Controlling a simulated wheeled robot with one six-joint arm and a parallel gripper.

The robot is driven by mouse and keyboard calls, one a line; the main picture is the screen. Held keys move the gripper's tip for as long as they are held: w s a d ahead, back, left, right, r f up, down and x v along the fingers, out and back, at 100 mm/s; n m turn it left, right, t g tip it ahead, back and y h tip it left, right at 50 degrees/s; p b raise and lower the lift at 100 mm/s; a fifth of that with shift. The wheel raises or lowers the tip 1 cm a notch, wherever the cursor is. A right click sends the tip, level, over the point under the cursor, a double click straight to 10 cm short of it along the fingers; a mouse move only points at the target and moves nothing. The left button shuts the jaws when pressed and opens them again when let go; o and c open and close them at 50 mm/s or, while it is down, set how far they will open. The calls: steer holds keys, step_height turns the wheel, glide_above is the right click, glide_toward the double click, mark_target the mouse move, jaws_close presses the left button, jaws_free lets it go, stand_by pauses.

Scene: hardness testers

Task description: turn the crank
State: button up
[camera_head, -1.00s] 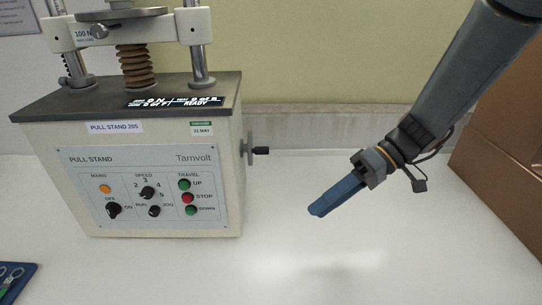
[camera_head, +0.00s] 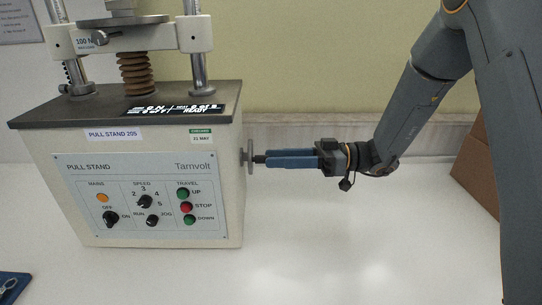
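The crank (camera_head: 249,157) is a small grey disc on the right side of the cream pull stand (camera_head: 233,190). Its short black handle (camera_head: 259,159) points right. My gripper (camera_head: 268,159) lies level, with its blue fingers pointing left at the handle. The fingertips are at the handle's outer end and seem to meet or slightly overlap it. I cannot tell whether the fingers are closed on it, as the gap between them is not clear.
The stand's front panel (camera_head: 140,195) has knobs and coloured buttons; its display (camera_head: 172,110) reads READY. A brown box (camera_head: 475,165) stands at the right behind my arm. A blue tray (camera_head: 14,287) is at the lower left. The white bench in front is clear.

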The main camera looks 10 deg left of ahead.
steer(key=shift+x, duration=1)
steer(key=shift+c, duration=0.3)
jaws_close()
steer(key=shift+m, duration=0.3)
